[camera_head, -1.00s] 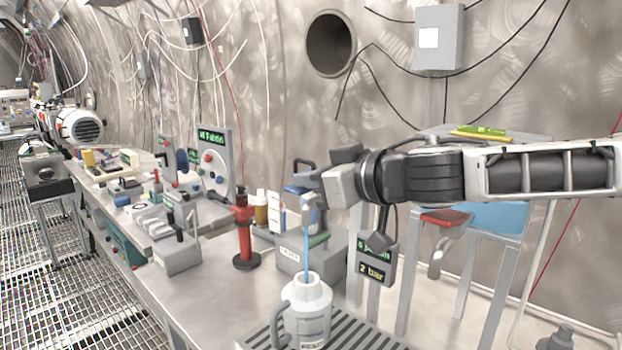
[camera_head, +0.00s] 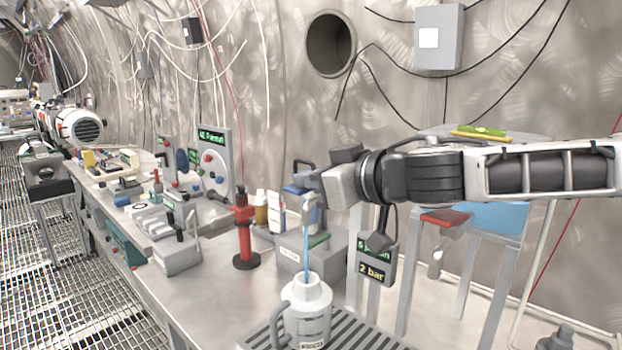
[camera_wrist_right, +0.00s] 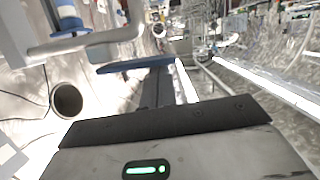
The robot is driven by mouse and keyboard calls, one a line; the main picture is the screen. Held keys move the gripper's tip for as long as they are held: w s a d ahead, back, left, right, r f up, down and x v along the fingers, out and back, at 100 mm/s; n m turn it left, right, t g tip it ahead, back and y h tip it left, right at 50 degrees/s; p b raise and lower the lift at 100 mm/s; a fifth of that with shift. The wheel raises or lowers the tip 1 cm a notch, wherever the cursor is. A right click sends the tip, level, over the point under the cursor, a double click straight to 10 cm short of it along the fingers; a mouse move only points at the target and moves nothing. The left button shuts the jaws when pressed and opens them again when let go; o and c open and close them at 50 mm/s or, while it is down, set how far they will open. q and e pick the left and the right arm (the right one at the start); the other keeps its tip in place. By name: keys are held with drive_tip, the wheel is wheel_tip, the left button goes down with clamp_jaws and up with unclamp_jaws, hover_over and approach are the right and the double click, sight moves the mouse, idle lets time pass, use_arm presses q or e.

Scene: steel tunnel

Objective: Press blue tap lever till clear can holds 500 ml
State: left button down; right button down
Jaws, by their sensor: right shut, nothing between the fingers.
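The clear can (camera_head: 308,322), a pale jug with a side handle, stands upright on the slotted drain grate under the tap. A thin blue stream (camera_head: 309,250) runs from the tap spout (camera_head: 310,208) into its mouth. The water level is too small to read. The blue tap lever (camera_head: 300,189) shows beside my right gripper (camera_head: 322,186); its blue bar also shows in the right wrist view (camera_wrist_right: 137,66), close beyond the gripper. My right gripper is shut and empty, at the lever; exact contact is hard to see. My left gripper is not in view.
The drain grate (camera_head: 368,338) lies at the bench's front. A red-and-black stand (camera_head: 244,235) and a grey box (camera_head: 293,257) are left of and behind the can. Several instruments crowd the bench farther left.

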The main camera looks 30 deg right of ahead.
idle(0.3)
drive_tip(key=s+a+r+p, duration=0.3)
drive_tip(key=s+a+r, duration=0.3)
drive_tip(key=s+r, duration=0.6)
drive_tip(key=shift+s+a+r, duration=0.2)
drive_tip(key=shift+s+r, duration=0.05)
drive_tip(key=shift+r, duration=0.25)
idle(1.2)
